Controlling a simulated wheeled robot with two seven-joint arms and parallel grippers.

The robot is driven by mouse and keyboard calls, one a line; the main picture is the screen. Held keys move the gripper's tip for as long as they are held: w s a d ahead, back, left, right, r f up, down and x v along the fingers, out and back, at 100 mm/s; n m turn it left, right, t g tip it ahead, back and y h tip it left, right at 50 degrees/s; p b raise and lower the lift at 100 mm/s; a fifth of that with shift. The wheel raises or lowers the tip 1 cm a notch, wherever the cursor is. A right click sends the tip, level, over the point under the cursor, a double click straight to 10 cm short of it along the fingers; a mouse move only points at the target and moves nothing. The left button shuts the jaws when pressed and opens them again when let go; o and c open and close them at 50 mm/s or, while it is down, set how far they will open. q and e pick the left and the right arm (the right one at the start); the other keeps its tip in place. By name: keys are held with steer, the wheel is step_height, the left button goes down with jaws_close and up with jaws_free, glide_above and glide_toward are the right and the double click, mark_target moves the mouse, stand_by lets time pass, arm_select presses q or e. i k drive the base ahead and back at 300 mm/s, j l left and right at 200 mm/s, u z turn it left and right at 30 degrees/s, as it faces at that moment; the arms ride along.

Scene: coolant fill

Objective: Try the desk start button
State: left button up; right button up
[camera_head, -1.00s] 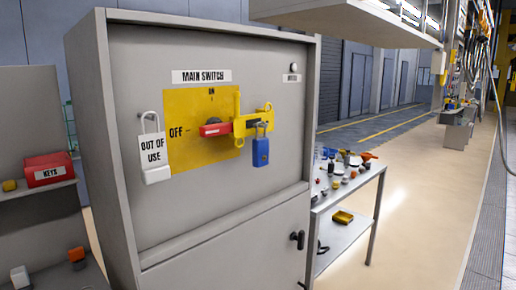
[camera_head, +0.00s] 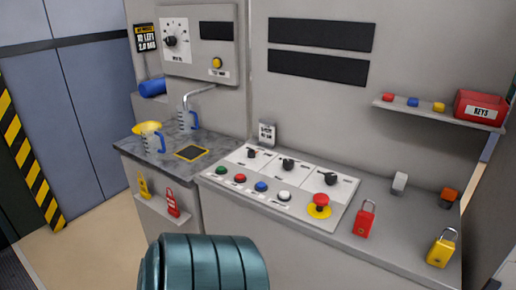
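The desk control panel (camera_head: 278,188) lies on the grey desk in the head view. Its front row has a green button (camera_head: 220,170), a red button (camera_head: 240,178), a blue button (camera_head: 261,186) and a white button (camera_head: 284,196). Their labels are too small to read, but the green one looks like a start button. A red mushroom button on a yellow base (camera_head: 319,206) is at the right end. Black knobs (camera_head: 288,164) sit behind the row. Neither of my grippers is in view.
A red padlock (camera_head: 365,219) and a yellow padlock (camera_head: 441,250) stand on the desk at right. A shelf (camera_head: 428,112) with a red KEYS box (camera_head: 480,108) is above.

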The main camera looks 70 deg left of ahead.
mark_target(220, 169)
steer(key=u, duration=2.15)
